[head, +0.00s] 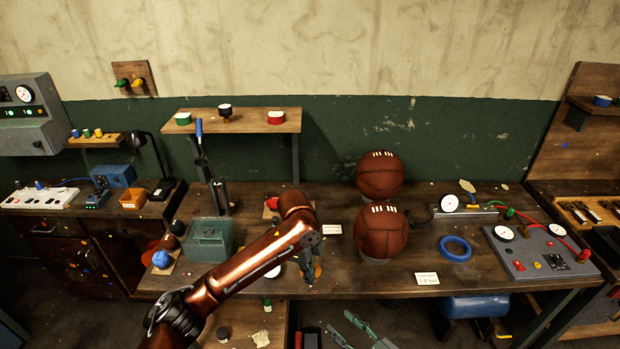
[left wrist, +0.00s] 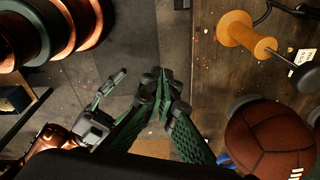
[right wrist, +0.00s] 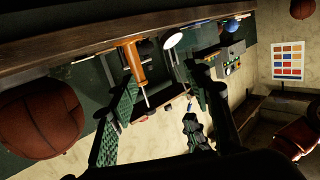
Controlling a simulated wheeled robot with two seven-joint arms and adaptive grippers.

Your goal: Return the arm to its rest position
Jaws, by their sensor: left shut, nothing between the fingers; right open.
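My left arm reaches in from the lower left of the head view, and its dark gripper (head: 309,276) hangs down near the table's front edge, left of the balls. In the left wrist view the left gripper's green fingers (left wrist: 162,78) are together with nothing between them. My right gripper (head: 341,323) is lower, in front of the table. In the right wrist view its green fingers (right wrist: 160,78) are spread and empty. Two brown leather balls, a front one (head: 381,232) and a rear one (head: 379,175), stand on the table, apart from both grippers.
The wooden table (head: 350,282) also holds a blue ring (head: 455,248), a gauge panel (head: 540,251) and a green box (head: 210,240). A blue tank (head: 475,306) is under the table. Dark floor is open in front.

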